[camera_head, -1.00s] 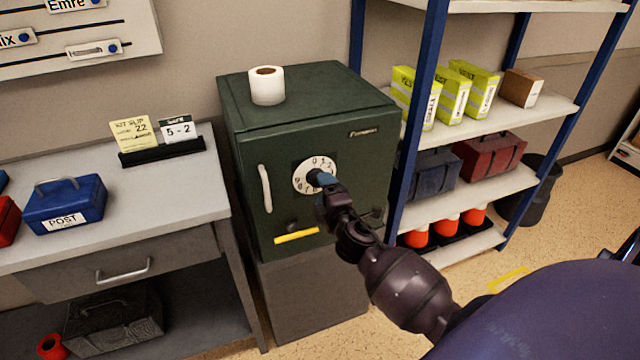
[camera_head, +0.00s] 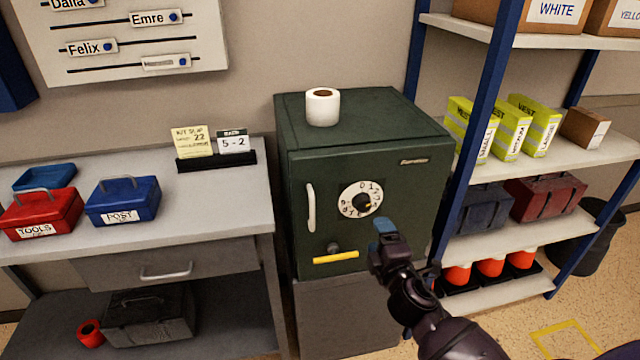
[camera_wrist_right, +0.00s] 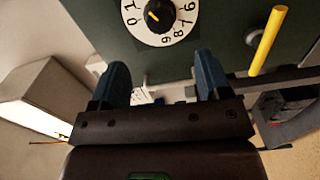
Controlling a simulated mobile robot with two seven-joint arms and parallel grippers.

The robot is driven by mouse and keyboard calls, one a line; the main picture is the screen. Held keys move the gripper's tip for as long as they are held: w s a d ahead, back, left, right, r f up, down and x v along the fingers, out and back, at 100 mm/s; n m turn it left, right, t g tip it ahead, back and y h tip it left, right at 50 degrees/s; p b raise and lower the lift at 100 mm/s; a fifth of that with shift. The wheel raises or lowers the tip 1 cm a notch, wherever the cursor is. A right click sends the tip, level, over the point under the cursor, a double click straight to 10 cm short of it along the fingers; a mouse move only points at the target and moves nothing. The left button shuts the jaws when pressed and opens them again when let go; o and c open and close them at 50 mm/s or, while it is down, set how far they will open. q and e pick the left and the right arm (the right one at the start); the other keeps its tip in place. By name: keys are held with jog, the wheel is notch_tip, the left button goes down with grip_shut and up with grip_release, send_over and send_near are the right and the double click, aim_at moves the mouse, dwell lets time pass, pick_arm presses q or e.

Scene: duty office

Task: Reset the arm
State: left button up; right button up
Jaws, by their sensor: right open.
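My right gripper (camera_head: 384,230) is in front of the dark green safe (camera_head: 420,185), to the lower right of its dial (camera_head: 361,199) and apart from it. In the right wrist view its two blue fingers (camera_wrist_right: 160,85) stand apart with nothing between them. The white numbered dial with a black knob (camera_wrist_right: 158,14) is beyond the fingertips. The safe door looks closed, with a pale handle (camera_head: 311,207) and a yellow lever (camera_head: 335,257). My left gripper is not in view.
On the left, a desk (camera_head: 225,205) holds a blue POST box (camera_head: 122,200) and a red TOOLS box (camera_head: 40,212). A shelf with blue posts (camera_head: 468,140) stands close on the right.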

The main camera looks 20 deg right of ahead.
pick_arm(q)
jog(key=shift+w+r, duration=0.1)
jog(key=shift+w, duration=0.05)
pick_arm(e)
jog(key=s+a+f+m+g+y, duration=0.2)
jog(key=s+a+f+m+g, duration=0.1)
jog(key=s+f+m, duration=0.3)
jog(key=s+a+f+m+g+y, duration=0.1)
jog(key=s+a+f+m+g, duration=0.2)
jog(key=s+f, duration=0.7)
jog(key=s+a+m, duration=0.2)
jog(key=s+m, duration=0.2)
jog(key=shift+s+f+m+y, duration=0.3)
jog(key=shift+f+y, duration=0.1)
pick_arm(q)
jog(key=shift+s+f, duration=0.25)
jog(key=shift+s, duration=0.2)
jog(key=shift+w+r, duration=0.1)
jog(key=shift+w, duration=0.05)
